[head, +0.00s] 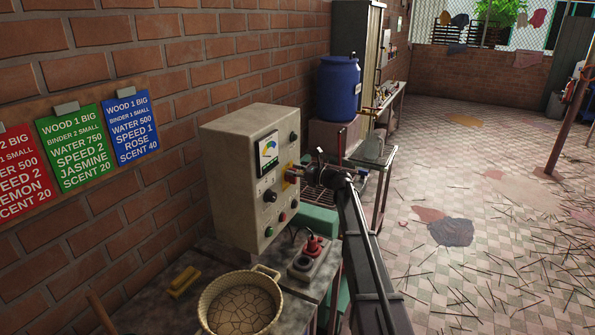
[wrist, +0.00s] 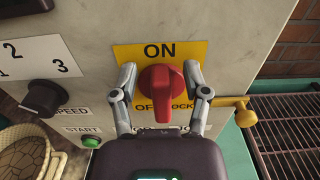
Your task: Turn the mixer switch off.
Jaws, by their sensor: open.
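The red mixer switch (wrist: 160,92) sits on a yellow plate (wrist: 124,52) on the control box's front. The plate reads ON above the knob and OFF with partly hidden lettering below. The knob's grip stands upright in the wrist view; which end marks its setting I cannot tell. My gripper (wrist: 161,76) is open, with one finger on each side of the knob. Whether the fingers touch it is unclear. In the head view my gripper (head: 303,172) is at the right side of the box's face, by the yellow plate (head: 289,174), and hides the switch.
The beige control box (head: 232,178) also carries a black speed dial (wrist: 43,98) and a green start button (wrist: 91,142). A yellow-brown knob (wrist: 246,115) juts out beside the switch. A basket (head: 206,302) and a red-topped device (head: 313,250) stand on the table below.

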